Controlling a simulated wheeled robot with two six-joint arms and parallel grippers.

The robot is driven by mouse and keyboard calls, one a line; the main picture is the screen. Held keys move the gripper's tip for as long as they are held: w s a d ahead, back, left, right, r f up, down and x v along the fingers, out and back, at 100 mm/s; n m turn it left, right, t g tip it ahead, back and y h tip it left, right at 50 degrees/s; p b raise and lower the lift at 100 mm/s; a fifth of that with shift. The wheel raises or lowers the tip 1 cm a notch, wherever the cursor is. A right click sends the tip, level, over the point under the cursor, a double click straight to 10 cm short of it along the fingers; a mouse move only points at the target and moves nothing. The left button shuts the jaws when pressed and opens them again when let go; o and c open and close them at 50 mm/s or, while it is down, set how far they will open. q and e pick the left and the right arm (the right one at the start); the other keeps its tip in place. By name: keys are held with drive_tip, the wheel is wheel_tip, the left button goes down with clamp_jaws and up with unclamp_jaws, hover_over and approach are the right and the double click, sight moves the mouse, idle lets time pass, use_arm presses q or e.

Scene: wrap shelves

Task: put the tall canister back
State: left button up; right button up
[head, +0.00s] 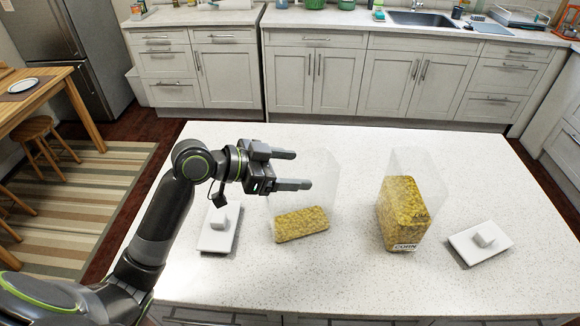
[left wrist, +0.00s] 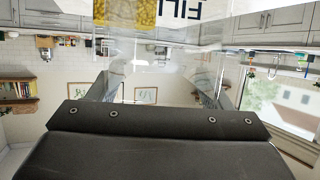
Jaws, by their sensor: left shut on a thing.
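Two clear, lidless canisters are on the speckled white island. The left canister (head: 318,205) has a shallow layer of yellow contents at its bottom. My left gripper (head: 290,170) is shut on its upper part, one finger on each side. In the left wrist view the clear wall of this canister (left wrist: 150,60) lies between the fingers, with yellow contents and a partly cut-off dark-lettered label at the top edge. I cannot tell whether its base touches the counter. The right canister (head: 405,205), labelled CORN, is filled higher and stands apart. My right gripper is out of view.
A white lid (head: 210,240) with a knob lies left of the held canister, and another lid (head: 465,248) lies at the right. The island top (head: 350,285) is clear in front. Cabinets (head: 340,75) and a sink (head: 415,18) are across the aisle.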

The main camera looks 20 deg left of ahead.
use_arm(q)
drive_tip(key=o, duration=1.5)
drive_tip(key=shift+f, duration=0.1)
drive_tip(key=o, duration=0.3)
drive_tip(key=shift+r, duration=0.2)
drive_tip(key=shift+b+v, duration=0.6)
drive_tip(key=shift+v, duration=5.4)
drive_tip(key=shift+f, duration=0.1)
